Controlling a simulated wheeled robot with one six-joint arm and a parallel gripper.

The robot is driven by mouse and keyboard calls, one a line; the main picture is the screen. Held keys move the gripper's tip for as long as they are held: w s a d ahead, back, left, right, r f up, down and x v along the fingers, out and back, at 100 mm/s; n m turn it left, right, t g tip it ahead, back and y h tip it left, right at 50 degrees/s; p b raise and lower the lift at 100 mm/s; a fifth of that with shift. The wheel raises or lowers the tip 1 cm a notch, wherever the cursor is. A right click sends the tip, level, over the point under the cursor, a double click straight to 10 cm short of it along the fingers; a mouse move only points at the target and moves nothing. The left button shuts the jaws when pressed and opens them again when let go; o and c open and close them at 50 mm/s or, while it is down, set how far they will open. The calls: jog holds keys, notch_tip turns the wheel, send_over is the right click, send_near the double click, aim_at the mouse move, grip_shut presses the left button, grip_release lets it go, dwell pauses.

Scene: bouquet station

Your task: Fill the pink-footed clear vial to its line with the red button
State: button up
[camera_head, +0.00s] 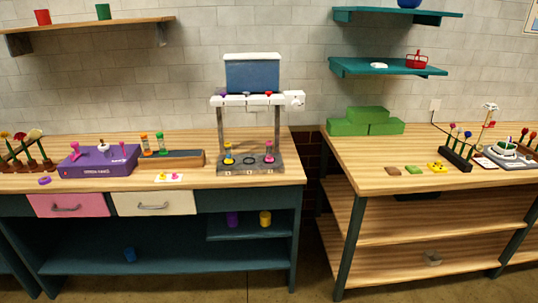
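A dispenser with a blue tank (252,74) stands at the right of the left bench. Its white crossbar (244,101) carries a purple knob (223,93) at left and a red button (268,93) at right. On the grey base (250,168) below, a small pink vial-like piece (269,152) stands at the right, under the red button's side. My gripper is not in view.
A purple box (95,163) with levers and a wooden rack (172,160) with orange and green timers stand left of the dispenser. Green blocks (363,122) sit on the right bench. A gap separates the two benches. Bare wood shows in front of the dispenser.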

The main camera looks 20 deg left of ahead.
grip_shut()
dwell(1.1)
